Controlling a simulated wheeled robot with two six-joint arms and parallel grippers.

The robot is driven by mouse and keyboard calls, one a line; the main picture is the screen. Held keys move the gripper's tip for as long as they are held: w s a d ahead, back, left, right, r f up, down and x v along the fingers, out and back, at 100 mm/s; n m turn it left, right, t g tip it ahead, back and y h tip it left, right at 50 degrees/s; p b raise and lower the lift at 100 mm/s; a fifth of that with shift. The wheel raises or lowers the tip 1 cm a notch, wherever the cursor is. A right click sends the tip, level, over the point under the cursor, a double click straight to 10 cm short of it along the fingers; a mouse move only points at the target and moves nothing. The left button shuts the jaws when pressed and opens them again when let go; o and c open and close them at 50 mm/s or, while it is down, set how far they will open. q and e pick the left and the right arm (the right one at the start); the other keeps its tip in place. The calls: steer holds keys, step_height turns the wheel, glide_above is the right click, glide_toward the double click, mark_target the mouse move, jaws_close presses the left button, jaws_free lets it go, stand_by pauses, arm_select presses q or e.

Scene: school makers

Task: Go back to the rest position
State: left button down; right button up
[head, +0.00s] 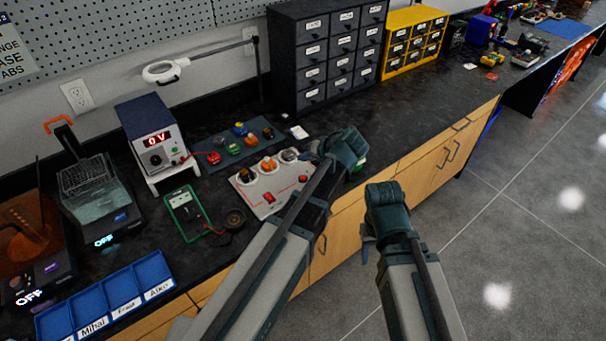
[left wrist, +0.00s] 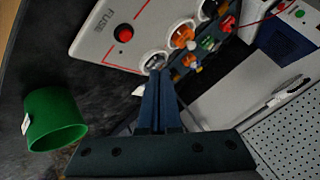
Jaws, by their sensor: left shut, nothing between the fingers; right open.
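My left gripper (head: 316,154) is at the counter's front edge, beside the white panel (head: 250,197) with round sockets and red buttons. In the left wrist view its fingers (left wrist: 157,98) are shut together with nothing between them. They point at a socket of the white panel (left wrist: 100,42); whether they touch it I cannot tell. My right gripper (head: 369,241) is in front of the counter, over the floor, open; its fingers are mostly hidden by its own body.
A green cup (left wrist: 55,120) stands near the left gripper. A power supply (head: 155,142) reading 0 V, a multimeter (head: 186,212) and blue labelled bins (head: 90,302) are on the counter to the left. Dark drawers (head: 312,52) stand behind. The floor (head: 500,240) at right is clear.

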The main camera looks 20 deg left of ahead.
arm_select(q)
steer(key=s+d+f+m+g+h+p, duration=0.1)
steer(key=s+d+f+m+g+h, duration=0.1)
steer(key=s+d, duration=0.4)
steer(key=s+d+f+m+g+h+p, duration=0.1)
steer(key=s+d+m+g+h, duration=0.2)
steer(key=s, duration=1.4)
steer(key=d+m+h, duration=0.1)
steer(key=d, duration=0.2)
steer(key=shift+d+f+h+p, duration=0.2)
steer(key=shift+f+h+p, duration=0.1)
steer(key=shift+f+p, duration=0.1)
steer(key=shift+s, duration=0.1)
